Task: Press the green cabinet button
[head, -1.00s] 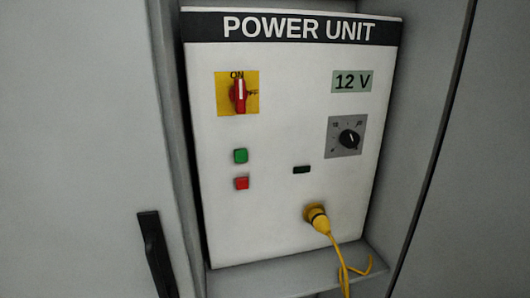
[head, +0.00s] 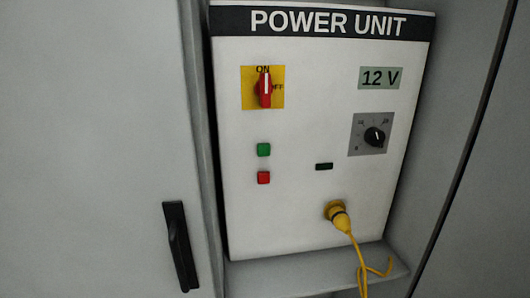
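My gripper is not in view, and nothing touches the green button.
A 12 V display (head: 380,78) and a black dial (head: 375,137) are on the panel's right. A yellow plug (head: 337,212) with a yellow cable hangs low over the ledge (head: 300,276). A grey door with a black handle (head: 180,246) stands at left.

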